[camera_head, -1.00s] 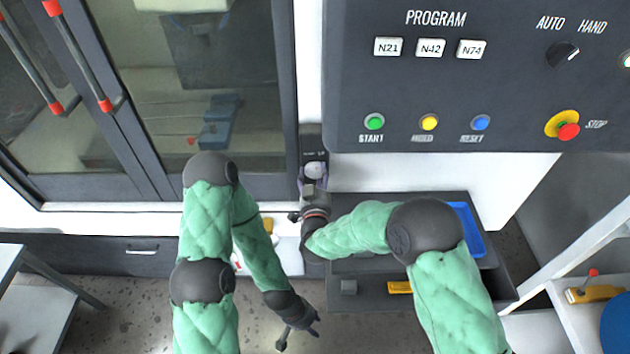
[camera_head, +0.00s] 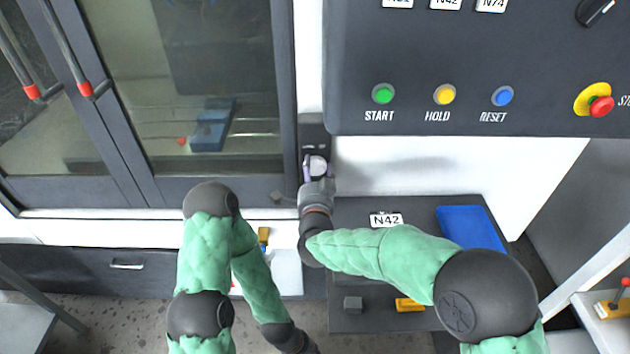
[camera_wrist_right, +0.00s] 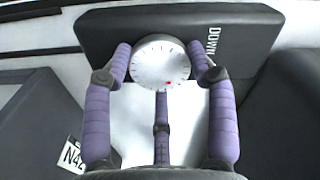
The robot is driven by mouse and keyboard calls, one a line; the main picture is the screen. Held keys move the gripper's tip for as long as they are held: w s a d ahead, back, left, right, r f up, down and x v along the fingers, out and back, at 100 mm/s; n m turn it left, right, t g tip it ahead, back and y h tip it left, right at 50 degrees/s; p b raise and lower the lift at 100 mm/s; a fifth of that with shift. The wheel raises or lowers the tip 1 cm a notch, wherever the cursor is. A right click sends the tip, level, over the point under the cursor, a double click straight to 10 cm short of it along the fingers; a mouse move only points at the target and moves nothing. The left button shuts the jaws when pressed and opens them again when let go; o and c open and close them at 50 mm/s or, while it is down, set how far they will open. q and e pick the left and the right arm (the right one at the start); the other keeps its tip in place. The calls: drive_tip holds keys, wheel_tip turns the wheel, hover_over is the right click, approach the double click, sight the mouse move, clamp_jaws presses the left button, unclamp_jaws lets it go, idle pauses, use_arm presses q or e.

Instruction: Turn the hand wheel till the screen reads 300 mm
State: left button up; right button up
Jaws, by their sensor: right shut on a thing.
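The hand wheel (camera_wrist_right: 158,61) is a pale round dial with tick marks and a small red mark near its lower rim. It sits on a dark panel (camera_wrist_right: 240,22) lettered "DOWN" in the right wrist view. In the head view the wheel (camera_head: 317,165) shows small, right of the glass doors. My right gripper (camera_head: 317,176) is at the wheel; in the wrist view its purple fingers (camera_wrist_right: 160,75) are closed around the wheel's sides, with one finger below. My left arm hangs low, and its gripper is cut off at the bottom edge. No screen with a reading is visible.
A dark control panel (camera_head: 440,60) with START, HOLD, RESET and a red stop button (camera_head: 602,106) overhangs at right. Below lies a dark shelf with an N42 label (camera_head: 386,220), a blue tray (camera_head: 470,228) and a yellow block (camera_head: 409,304). Glass doors (camera_head: 200,100) stand left.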

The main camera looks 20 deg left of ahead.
drive_tip(key=shift+f+m+b, duration=0.1)
drive_tip(key=shift+m+b, duration=0.45)
drive_tip(key=shift+m, duration=0.05)
drive_tip(key=o, duration=1.2)
drive_tip(key=shift+c, duration=0.2)
drive_tip(key=v, duration=1.2)
